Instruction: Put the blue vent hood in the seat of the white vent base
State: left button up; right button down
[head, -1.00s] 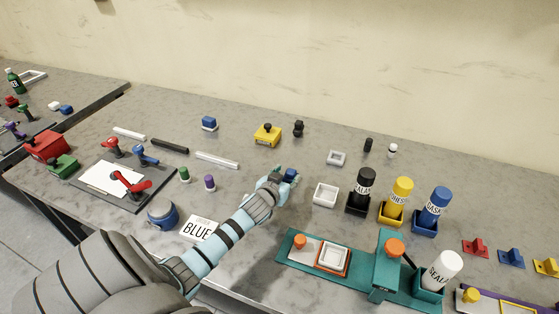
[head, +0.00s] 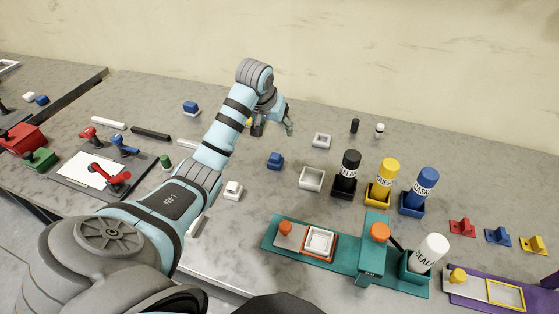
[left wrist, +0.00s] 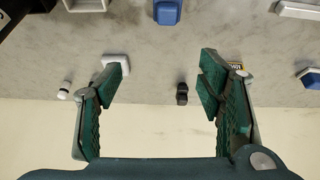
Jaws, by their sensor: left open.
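The blue vent hood (head: 275,160), a small blue block with a stepped top, stands on the grey table near the middle of the head view. It also shows at the top edge of the left wrist view (left wrist: 167,12). The white vent base (head: 311,179), a square piece with an open recess, lies just right of the hood, apart from it. Its edge shows in the left wrist view (left wrist: 86,5). My left gripper (head: 287,127) is behind the hood, above the table. In the left wrist view its fingers (left wrist: 163,66) are spread and empty. My right gripper is not seen.
A teal fixture (head: 345,245) is in front. Another blue piece with white below (head: 190,108) stands at back left.

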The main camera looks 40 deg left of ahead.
pick_arm(q)
send_near(277, 154)
jog(key=shift+g, duration=0.3)
jog(key=x, duration=0.3)
jog(key=b+x, duration=0.1)
jog(key=x, duration=0.2)
jog(key=b+x, duration=0.1)
jog(key=x, duration=0.2)
jog(key=shift+w+f, duration=0.1)
jog(key=shift+w, duration=0.25)
jog(key=shift+f, duration=0.1)
jog(key=shift+a, duration=0.1)
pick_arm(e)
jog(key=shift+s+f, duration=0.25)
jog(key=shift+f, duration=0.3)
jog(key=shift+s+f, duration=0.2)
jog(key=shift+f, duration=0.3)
pick_arm(q)
jog(key=shift+s, duration=0.1)
jog(key=shift+c, duration=0.4)
jog(key=c, duration=1.3)
jog(key=shift+o, duration=0.2)
